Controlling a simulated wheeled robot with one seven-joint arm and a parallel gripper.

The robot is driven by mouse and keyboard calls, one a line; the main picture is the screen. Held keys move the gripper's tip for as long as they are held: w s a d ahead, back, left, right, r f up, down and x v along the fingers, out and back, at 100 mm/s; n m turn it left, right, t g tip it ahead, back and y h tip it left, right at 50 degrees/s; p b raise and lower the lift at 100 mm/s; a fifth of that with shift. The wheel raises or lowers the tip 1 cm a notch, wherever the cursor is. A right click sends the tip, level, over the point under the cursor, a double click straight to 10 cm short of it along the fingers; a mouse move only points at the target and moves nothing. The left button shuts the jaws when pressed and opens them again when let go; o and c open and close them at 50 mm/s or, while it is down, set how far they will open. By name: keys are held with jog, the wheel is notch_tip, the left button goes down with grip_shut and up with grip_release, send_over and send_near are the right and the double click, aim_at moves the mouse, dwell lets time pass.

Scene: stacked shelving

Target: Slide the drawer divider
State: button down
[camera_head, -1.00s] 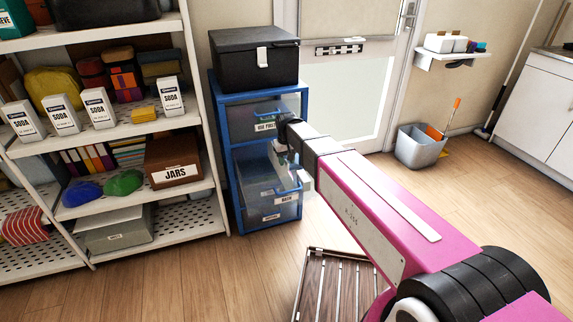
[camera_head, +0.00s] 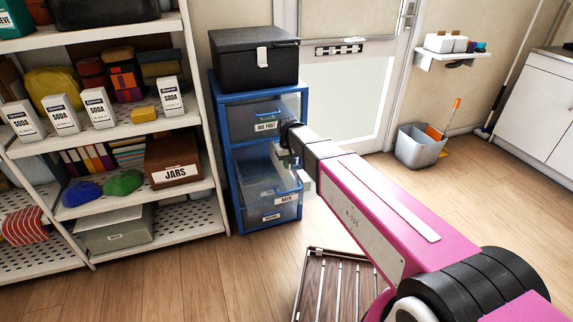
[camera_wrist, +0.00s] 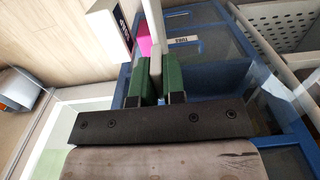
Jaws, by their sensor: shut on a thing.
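The open lower drawer (camera_head: 262,211) is a clear bluish bin that sticks out from the blue drawer frame (camera_head: 230,175). My gripper (camera_wrist: 158,78) has green finger pads closed on a thin pale divider (camera_wrist: 154,22), which runs up between them in the wrist view. In the head view my gripper and wrist (camera_head: 290,150) are over the right part of this drawer. They hide most of the divider there. The divider's lower edge and its fit in the drawer cannot be seen.
The upper drawer (camera_head: 255,122), with a USE FIRST label, is just above the open one. A black box (camera_head: 256,65) sits on top of the frame. White shelving (camera_head: 207,130) stands close at left.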

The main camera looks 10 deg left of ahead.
jog(key=w+d, duration=0.2)
jog(key=d, duration=0.1)
jog(key=shift+d, duration=0.15)
jog(key=c, duration=1.2)
grip_release()
notch_tip(320, 180, up, 11)
jog(key=shift+f, duration=0.1)
